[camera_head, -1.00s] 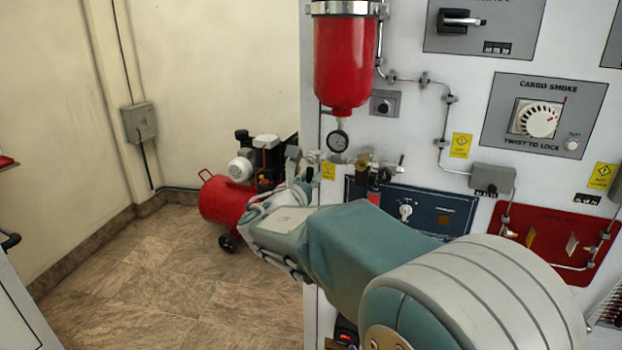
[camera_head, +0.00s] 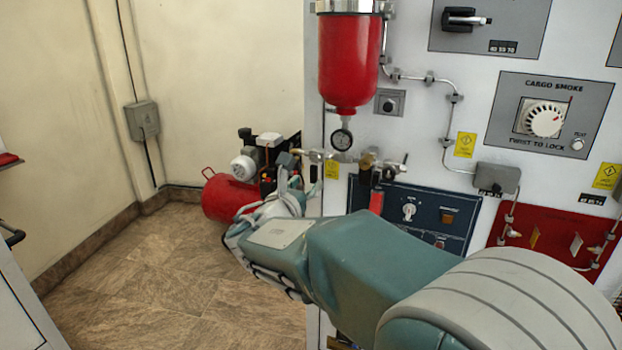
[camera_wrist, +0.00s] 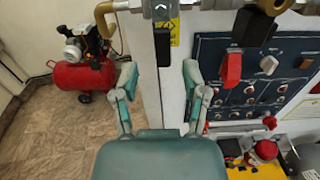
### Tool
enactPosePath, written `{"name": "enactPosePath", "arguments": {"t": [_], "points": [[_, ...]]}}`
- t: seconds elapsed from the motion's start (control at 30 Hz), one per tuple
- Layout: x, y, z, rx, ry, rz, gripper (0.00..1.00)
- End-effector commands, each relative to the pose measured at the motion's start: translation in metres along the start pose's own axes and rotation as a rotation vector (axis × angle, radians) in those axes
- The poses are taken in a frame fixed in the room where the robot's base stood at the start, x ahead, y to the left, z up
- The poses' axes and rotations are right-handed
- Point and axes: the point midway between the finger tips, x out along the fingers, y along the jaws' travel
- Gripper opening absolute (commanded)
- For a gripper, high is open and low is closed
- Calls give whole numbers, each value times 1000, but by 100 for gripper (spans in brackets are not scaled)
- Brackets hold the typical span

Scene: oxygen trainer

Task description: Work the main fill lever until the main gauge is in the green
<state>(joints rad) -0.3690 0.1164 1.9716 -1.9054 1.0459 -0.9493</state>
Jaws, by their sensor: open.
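The main gauge (camera_head: 342,139) is a small round dial under the red cylinder (camera_head: 348,65); its needle and green band are too small to read. Brass pipework below it carries a black lever (camera_head: 313,172) and a red lever (camera_head: 376,201), both hanging down. No readable label tells which is the main fill lever. In the wrist view my gripper (camera_wrist: 160,72) is open and empty. The black lever (camera_wrist: 162,47) appears between its fingertips, slightly ahead, with no visible contact. The red lever (camera_wrist: 231,68) hangs right of the right finger. My gripper also shows in the head view (camera_head: 284,178).
The white panel wall carries a blue switch panel (camera_head: 425,215) and a red panel (camera_head: 560,238) on the right. A red compressor (camera_head: 228,196) stands on the floor behind my gripper. Open tiled floor (camera_head: 170,270) lies to the left.

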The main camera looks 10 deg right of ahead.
Motion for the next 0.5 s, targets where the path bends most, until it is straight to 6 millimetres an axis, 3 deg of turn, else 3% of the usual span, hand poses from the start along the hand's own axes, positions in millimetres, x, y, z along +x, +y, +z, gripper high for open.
{"name": "enactPosePath", "arguments": {"t": [0.1,0.3,0.5], "points": [[-28,2,0,0,0,5,57],[-64,2,-1,0,1,5,57],[-81,2,-1,-1,1,1,57]]}}
